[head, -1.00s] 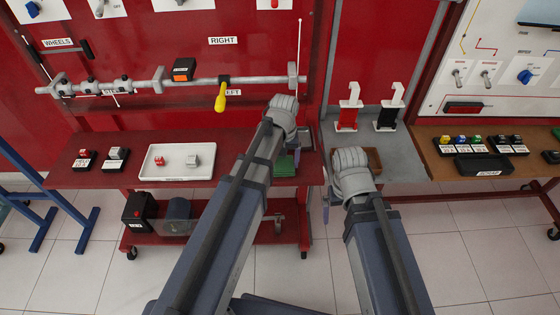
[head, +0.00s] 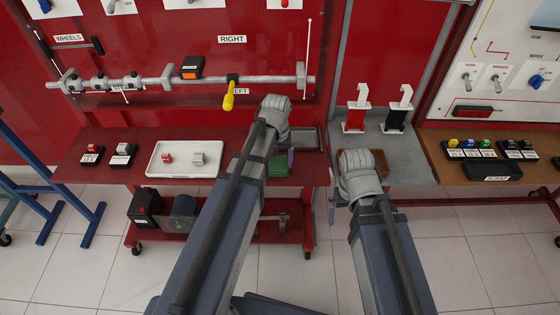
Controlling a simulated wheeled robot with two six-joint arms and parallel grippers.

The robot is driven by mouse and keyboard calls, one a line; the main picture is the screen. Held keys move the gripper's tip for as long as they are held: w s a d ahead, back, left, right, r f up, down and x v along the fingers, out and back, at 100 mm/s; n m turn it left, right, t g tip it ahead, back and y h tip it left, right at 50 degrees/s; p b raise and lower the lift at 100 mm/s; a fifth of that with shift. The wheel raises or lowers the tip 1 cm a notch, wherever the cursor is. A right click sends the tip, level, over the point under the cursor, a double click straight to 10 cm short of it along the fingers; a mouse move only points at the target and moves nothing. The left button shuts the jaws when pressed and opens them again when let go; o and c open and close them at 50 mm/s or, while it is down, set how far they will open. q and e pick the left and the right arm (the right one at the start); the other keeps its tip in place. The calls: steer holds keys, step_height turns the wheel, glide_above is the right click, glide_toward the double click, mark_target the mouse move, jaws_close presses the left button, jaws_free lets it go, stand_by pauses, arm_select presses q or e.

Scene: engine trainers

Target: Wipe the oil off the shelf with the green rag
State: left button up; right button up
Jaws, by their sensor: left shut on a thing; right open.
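The green rag (head: 279,166) shows at the right part of the red shelf (head: 235,172), just right of my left forearm. My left gripper (head: 274,128) is above the shelf by the rag and shut on it; its fingers are mostly hidden behind my own wrist and arm. I cannot make out the oil; my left arm covers part of the shelf. My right gripper (head: 333,203) is open and empty, low in front of the grey shelf's front edge.
A dark tray (head: 306,140) lies behind the rag. A brown block (head: 379,160) and red and black holders (head: 355,120) are on the grey shelf. A yellow-handled tool (head: 229,97) hangs above.

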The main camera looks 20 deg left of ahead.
arm_select(q)
step_height(320, 180, up, 6)
steer(key=p, duration=0.6)
step_height(320, 180, up, 3)
steer(key=p, duration=0.3)
steer(key=shift+r, duration=0.1)
stand_by(0.8)
